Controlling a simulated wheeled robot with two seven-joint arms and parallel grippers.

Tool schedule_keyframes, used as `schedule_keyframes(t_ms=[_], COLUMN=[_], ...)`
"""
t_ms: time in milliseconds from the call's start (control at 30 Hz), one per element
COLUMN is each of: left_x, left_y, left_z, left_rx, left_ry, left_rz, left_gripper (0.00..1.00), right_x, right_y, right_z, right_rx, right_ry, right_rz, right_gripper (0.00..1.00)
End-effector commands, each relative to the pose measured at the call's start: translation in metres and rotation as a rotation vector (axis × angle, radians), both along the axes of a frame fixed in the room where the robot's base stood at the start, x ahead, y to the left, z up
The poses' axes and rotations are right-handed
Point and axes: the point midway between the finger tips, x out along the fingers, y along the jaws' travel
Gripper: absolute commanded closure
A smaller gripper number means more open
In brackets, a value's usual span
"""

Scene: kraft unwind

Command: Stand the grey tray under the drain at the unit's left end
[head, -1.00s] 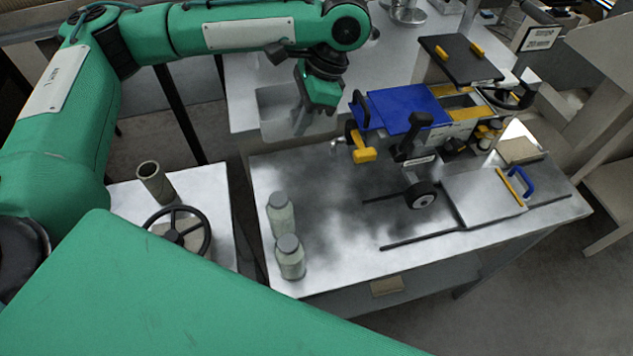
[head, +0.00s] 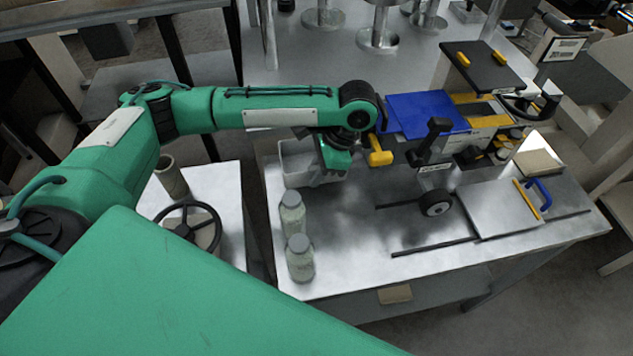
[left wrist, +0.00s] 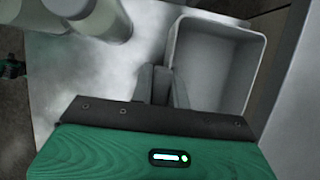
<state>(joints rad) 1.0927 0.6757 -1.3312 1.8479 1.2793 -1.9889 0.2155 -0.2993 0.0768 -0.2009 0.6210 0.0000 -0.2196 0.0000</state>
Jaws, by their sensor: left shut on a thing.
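The grey tray (head: 296,172) is an open, shallow box. In the head view it is over the back left of the metal table, left of the unit. My left gripper (head: 333,171) is shut on one of its side walls. The tray also shows in the left wrist view (left wrist: 222,62), upright and empty, beside the gripper's fingers (left wrist: 162,88). I cannot tell if its base touches the table. The unit (head: 425,115) has a blue top and a yellow handle (head: 379,151) at its left end. My arm hides the drain. My right gripper is out of view.
Two lidded jars (head: 299,258) stand at the table's front left, close to the tray. A handwheel (head: 190,228) and a tube (head: 171,177) are on the side table. A small wheel (head: 436,203) and dark rails lie right of clear tabletop.

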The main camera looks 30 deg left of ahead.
Motion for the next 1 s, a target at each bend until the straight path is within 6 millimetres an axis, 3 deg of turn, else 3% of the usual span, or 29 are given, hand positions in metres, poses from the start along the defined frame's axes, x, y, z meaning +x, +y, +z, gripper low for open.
schedule_keyframes(t_ms=[300, 633, 667, 767, 1000], left_x=[0.000, 0.000, 0.000, 0.000, 0.000], left_y=[0.000, 0.000, 0.000, 0.000, 0.000], left_z=[-0.040, -0.042, -0.043, -0.043, -0.043], left_rx=[0.002, 0.001, 0.001, 0.001, 0.001], left_ry=[0.001, 0.001, 0.001, 0.001, 0.001], left_rz=[0.001, 0.000, 0.000, 0.000, 0.000], left_gripper=[1.00, 1.00, 0.82, 0.62, 0.62], right_x=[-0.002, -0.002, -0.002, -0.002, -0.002], right_y=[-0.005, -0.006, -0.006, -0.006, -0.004], right_z=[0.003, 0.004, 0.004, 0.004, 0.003], right_rx=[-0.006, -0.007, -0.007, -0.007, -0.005], right_ry=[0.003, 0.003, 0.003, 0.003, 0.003], right_rz=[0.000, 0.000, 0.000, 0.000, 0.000], right_gripper=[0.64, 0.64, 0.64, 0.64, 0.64])
